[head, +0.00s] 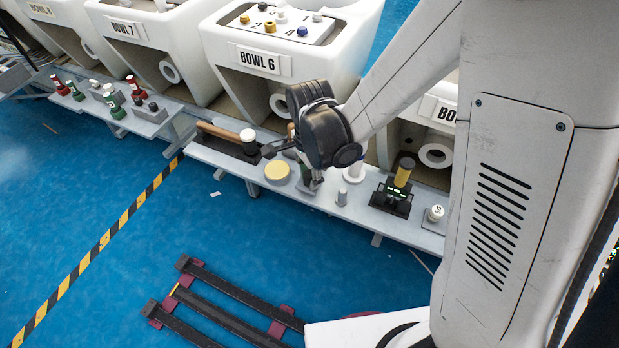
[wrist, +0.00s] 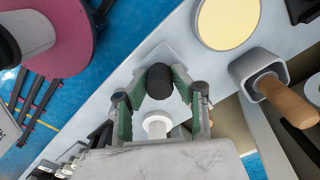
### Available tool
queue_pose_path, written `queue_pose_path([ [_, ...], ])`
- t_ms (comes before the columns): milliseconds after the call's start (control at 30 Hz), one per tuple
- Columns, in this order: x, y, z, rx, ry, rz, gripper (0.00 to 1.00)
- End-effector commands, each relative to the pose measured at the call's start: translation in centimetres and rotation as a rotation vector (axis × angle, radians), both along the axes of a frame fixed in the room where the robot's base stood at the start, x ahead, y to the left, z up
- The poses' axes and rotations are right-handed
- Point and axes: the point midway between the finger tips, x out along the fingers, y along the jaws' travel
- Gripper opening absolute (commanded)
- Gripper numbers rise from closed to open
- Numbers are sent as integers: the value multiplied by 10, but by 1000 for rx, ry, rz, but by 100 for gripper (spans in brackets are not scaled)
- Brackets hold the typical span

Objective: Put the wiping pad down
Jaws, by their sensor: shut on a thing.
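My gripper (wrist: 158,92) is shut around a black-ended round handle (wrist: 158,78), its green-sided fingers on either side. In the head view my gripper (head: 311,172) is low over the grey bench, largely hidden by my wrist. A pale grey squarish piece (wrist: 160,53) shows beneath the handle. I cannot tell whether it is the wiping pad or a holder, or whether it touches the bench. A flat yellow disc (head: 277,172) lies on the bench just left of my gripper, apart from it. It also shows in the wrist view (wrist: 228,22).
The grey bench (head: 228,170) holds a brown-handled tool (head: 219,131) in a dark holder at left. To the right stand a white stand (head: 355,169), a small grey cylinder (head: 342,196) and a black device with a yellow cylinder (head: 403,173). Bowl 6 (head: 286,75) rises behind.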

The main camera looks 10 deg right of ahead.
Motion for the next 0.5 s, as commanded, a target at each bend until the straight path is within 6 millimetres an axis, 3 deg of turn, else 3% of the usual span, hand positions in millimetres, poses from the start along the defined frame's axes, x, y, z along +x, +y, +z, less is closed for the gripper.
queue_pose_path([
  [100, 0, 0, -14, 0, 0, 0, 0],
  [467, 0, 0, -17, 0, 0, -1, 0],
  [500, 0, 0, -17, 0, 0, -1, 24],
])
